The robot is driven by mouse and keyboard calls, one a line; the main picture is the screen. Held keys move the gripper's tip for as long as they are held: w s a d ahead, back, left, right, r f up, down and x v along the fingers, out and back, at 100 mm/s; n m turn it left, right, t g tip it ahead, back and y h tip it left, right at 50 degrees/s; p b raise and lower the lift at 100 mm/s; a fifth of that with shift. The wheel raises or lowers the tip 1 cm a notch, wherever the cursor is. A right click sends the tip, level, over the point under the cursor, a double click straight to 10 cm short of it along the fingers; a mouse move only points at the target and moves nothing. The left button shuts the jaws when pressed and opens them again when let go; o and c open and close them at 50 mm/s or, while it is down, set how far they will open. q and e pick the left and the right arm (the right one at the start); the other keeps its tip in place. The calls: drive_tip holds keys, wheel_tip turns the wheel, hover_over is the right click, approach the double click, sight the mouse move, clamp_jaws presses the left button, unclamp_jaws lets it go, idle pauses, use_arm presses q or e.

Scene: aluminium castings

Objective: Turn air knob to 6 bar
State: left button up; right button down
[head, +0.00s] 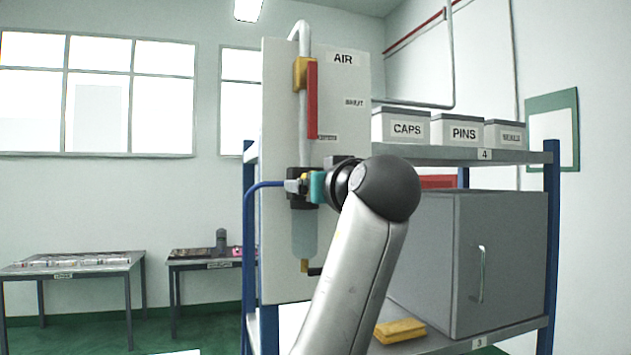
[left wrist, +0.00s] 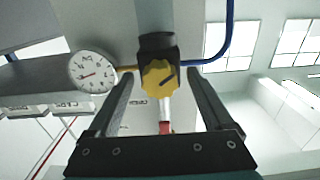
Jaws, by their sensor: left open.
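The air panel (head: 342,92), marked AIR, stands upright on the shelf rack. The regulator (head: 303,203) is on it, with a clear bowl (head: 304,238) below. In the left wrist view, the yellow knob (left wrist: 158,79) with a dark mark shows in the middle, below a black body. The round white gauge (left wrist: 93,72) is to its left; its numbers are too small to read. My left gripper (head: 317,187) is at the regulator. In the left wrist view, its open fingers (left wrist: 161,92) stand either side of the knob with small gaps. My right gripper is not in view.
A red handle (head: 312,100) and yellow valve (head: 300,72) are above the regulator. A blue hose (head: 250,200) runs out left. Boxes marked CAPS (head: 406,128) and PINS (head: 463,132) and a grey cabinet (head: 515,260) are on the rack at right. Two tables stand at left.

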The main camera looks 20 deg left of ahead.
use_arm(q)
drive_tip(key=c, duration=1.3)
